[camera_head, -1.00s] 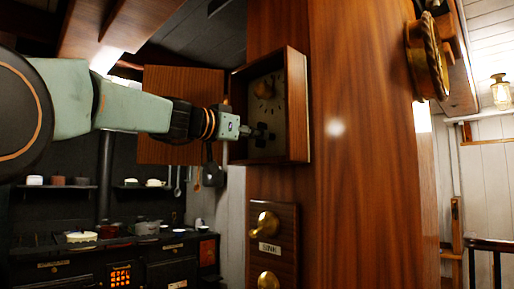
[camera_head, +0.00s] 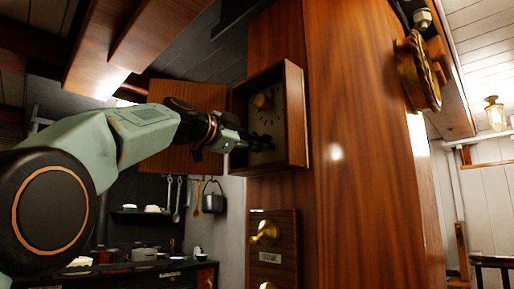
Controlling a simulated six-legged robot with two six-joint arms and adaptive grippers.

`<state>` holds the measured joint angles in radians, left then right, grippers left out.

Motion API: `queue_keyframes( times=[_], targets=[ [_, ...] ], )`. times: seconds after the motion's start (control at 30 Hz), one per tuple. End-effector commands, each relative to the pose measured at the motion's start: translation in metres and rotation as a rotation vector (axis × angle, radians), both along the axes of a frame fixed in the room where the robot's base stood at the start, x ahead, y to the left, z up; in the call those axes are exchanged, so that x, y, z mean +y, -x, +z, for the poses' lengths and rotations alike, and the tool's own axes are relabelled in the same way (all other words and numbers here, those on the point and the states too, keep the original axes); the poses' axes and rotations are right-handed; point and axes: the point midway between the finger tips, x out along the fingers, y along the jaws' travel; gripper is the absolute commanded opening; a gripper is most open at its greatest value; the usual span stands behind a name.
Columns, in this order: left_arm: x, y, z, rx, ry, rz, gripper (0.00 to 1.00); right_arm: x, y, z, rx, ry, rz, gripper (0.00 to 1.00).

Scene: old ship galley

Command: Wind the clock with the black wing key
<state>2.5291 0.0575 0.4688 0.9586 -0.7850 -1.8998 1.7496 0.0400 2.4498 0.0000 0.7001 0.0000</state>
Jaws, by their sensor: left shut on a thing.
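The clock (camera_head: 284,105) sits in an open wooden case on the side of a tall wooden pillar. My left gripper (camera_head: 246,141) reaches in from the left at the open front of the case. It is shut on the black wing key (camera_head: 262,142), which is small and dark against the lower part of the face. The fingers hide part of the key. I cannot tell how far the key sits in the clock. My right gripper is not in view.
The case's wooden door (camera_head: 180,98) stands open to the left, behind my left arm. A panel with brass knobs (camera_head: 265,232) is below the clock. A brass wheel-like fitting (camera_head: 417,72) is on the pillar's right. A stove and hanging utensils are behind.

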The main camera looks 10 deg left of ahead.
Motion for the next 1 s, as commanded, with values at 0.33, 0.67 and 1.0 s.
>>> queue_keyframes(
  times=[0.33, 0.67, 1.0],
  targets=[
    [-0.0016, -0.0023, -0.0061, -0.241, -0.385, -0.006, 0.00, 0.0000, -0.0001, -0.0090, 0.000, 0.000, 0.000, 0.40],
    [-0.0015, -0.0021, -0.0050, -0.370, -0.578, -0.006, 0.00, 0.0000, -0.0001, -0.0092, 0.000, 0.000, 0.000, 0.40],
    [-0.0014, -0.0018, -0.0039, -0.612, -0.937, -0.007, 0.00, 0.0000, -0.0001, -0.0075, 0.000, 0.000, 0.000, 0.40]
  ],
)
